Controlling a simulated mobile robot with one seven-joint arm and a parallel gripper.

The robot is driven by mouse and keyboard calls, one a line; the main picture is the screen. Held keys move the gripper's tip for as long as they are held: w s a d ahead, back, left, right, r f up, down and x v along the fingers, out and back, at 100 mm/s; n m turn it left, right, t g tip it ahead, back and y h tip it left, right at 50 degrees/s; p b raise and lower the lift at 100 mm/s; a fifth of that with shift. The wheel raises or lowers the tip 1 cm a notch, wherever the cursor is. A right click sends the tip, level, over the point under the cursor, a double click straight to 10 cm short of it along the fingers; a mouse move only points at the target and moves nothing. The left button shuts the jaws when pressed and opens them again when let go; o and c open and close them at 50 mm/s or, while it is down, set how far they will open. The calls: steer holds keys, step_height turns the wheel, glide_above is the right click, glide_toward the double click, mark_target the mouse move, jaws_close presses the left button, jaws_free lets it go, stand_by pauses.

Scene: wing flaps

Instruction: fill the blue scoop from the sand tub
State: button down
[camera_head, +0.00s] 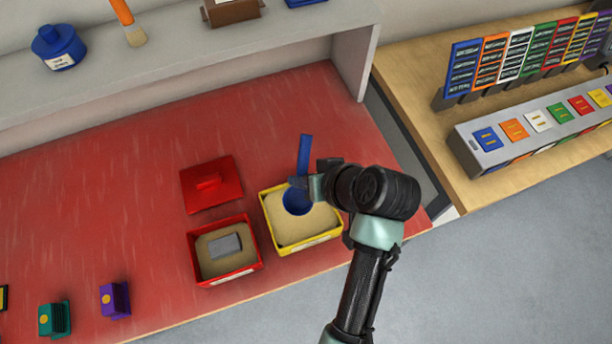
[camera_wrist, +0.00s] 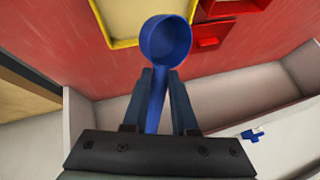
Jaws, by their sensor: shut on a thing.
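The blue scoop (camera_head: 297,202) has a round cup and a flat handle that rises up the picture in the head view. My gripper (camera_head: 302,183) is shut on its handle. In the wrist view the scoop's cup (camera_wrist: 166,40) shows beyond my gripper (camera_wrist: 160,95), with its inside plain blue and no sand seen. The sand tub (camera_head: 310,243) is a yellow-rimmed box of tan sand. In the head view the cup overlaps the sand; I cannot tell whether it touches it. In the wrist view the tub (camera_wrist: 125,43) is at the top, beside the cup.
A red tub (camera_head: 248,268) with sand and a grey block stands left of the yellow tub. A red lid (camera_head: 211,184) lies behind it. A shelf (camera_head: 180,45) runs along the back. Purple (camera_head: 115,300) and green (camera_head: 54,319) items stand front left.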

steer(key=shift+s+f+t+b, duration=0.35)
steer(key=shift+t+b, duration=0.25)
steer(key=shift+b, duration=0.6)
steer(key=shift+f+b, duration=1.7)
steer(key=shift+f, duration=0.95)
steer(key=shift+w+r+g+p, duration=0.25)
steer(key=shift+w+g+p, duration=0.3)
steer(key=shift+p, duration=0.85)
steer(key=shift+w+d+g+p, duration=0.15)
steer(key=shift+w+g+p, duration=0.1)
steer(key=shift+g+p, duration=0.3)
steer(key=shift+f, duration=0.1)
steer(key=shift+w+p, duration=0.1)
steer(key=shift+p, duration=0.25)
steer(key=r+g+p, duration=0.1)
steer(key=w+r+m+g+p, duration=0.1)
steer(key=p, duration=0.1)
steer(key=shift+w+d+g+y+p, duration=0.15)
steer(key=shift+w+g+y+p, duration=0.1)
steer(key=shift+g+y+p, duration=0.05)
